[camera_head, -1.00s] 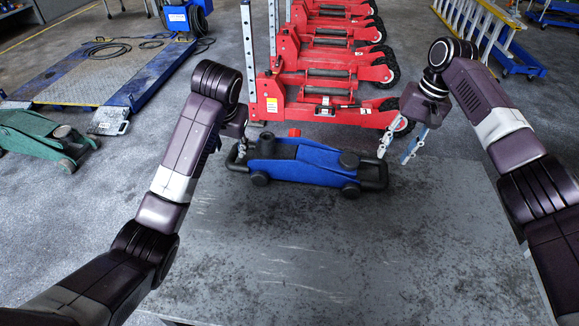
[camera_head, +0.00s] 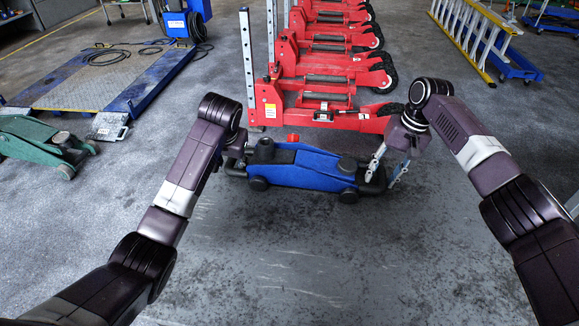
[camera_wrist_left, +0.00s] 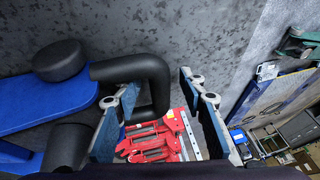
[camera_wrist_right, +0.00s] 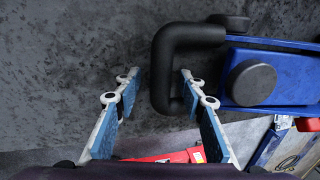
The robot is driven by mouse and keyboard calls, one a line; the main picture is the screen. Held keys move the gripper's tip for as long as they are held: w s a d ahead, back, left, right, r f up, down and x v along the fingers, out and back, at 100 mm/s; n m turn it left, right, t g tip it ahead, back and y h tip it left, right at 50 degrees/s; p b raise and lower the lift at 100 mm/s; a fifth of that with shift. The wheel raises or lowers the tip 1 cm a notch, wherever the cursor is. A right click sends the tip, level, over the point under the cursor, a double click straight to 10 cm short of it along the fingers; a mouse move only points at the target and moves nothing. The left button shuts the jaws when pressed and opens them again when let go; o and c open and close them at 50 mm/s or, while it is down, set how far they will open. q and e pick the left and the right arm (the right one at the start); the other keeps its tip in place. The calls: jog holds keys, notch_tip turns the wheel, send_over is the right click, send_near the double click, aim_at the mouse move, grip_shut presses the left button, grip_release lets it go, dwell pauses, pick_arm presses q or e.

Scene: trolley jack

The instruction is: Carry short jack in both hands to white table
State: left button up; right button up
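The short jack (camera_head: 310,170) is blue with black wheels and a black loop handle at each end. It lies sideways ahead of me. My left gripper (camera_wrist_left: 158,85) is open, with its fingers on either side of the left handle (camera_wrist_left: 130,67). In the head view its fingers are mostly hidden by my wrist. My right gripper (camera_wrist_right: 160,80) is open around the right handle (camera_wrist_right: 168,65), which lies nearer its right finger; a gap shows on the left. I cannot make out a white table for certain.
Several red jacks (camera_head: 330,75) stand in a row behind the blue one. A green jack (camera_head: 45,145) and a blue-framed platform (camera_head: 105,80) are at the left. A yellow ladder (camera_head: 470,30) is at the back right. A pale edge (camera_head: 573,205) shows at the far right.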

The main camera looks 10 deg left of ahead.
pick_arm(q)
grip_shut()
pick_arm(e)
grip_shut()
